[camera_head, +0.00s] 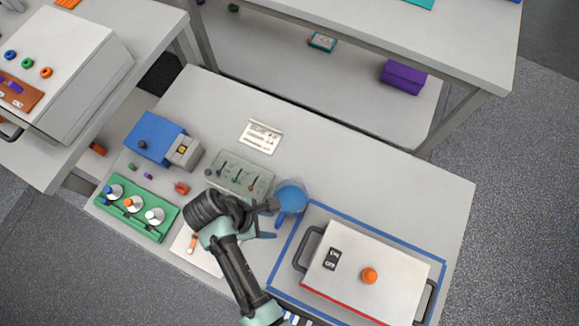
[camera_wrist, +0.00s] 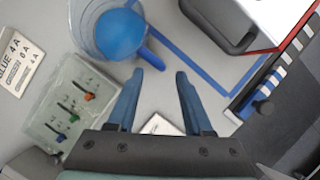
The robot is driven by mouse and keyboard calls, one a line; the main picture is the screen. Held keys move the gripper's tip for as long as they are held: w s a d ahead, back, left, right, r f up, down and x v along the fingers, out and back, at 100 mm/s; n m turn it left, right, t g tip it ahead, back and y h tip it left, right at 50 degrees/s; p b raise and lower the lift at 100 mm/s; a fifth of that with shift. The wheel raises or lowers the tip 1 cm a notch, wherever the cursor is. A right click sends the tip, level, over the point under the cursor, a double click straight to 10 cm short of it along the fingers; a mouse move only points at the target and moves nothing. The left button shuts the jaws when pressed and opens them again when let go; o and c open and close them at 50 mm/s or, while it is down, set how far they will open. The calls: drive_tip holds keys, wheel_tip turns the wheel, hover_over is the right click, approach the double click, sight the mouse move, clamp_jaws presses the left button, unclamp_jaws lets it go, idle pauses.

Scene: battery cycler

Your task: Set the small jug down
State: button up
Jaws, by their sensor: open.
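The small jug (camera_head: 291,196) appears as a clear, round vessel with a blue inside and a blue handle. It stands upright on the grey table, left of the blue tape outline. It also shows at the top of the wrist view (camera_wrist: 121,35), partly cut off by the frame edge. My gripper (camera_head: 276,220) is open and empty beside the jug. In the wrist view its blue fingers (camera_wrist: 159,75) are spread, and the end of the jug's handle lies just ahead of the gap between the tips. I cannot tell whether a fingertip touches the handle.
A white box with dark handles (camera_head: 350,270) stands inside the blue tape at right. A clear grey-green panel with levers (camera_head: 240,175) is left of the jug. A label card (camera_head: 261,137), a blue device (camera_head: 155,137) and a green rack (camera_head: 137,213) are further left. The table's back right is clear.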

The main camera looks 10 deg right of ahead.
drive_tip(key=x, duration=0.3)
drive_tip(key=shift+s+d+f, duration=0.1)
drive_tip(key=shift+d+f, duration=0.05)
drive_tip(key=shift+f, duration=0.1)
clamp_jaws()
drive_tip(key=shift+r, duration=0.1)
idle(1.1)
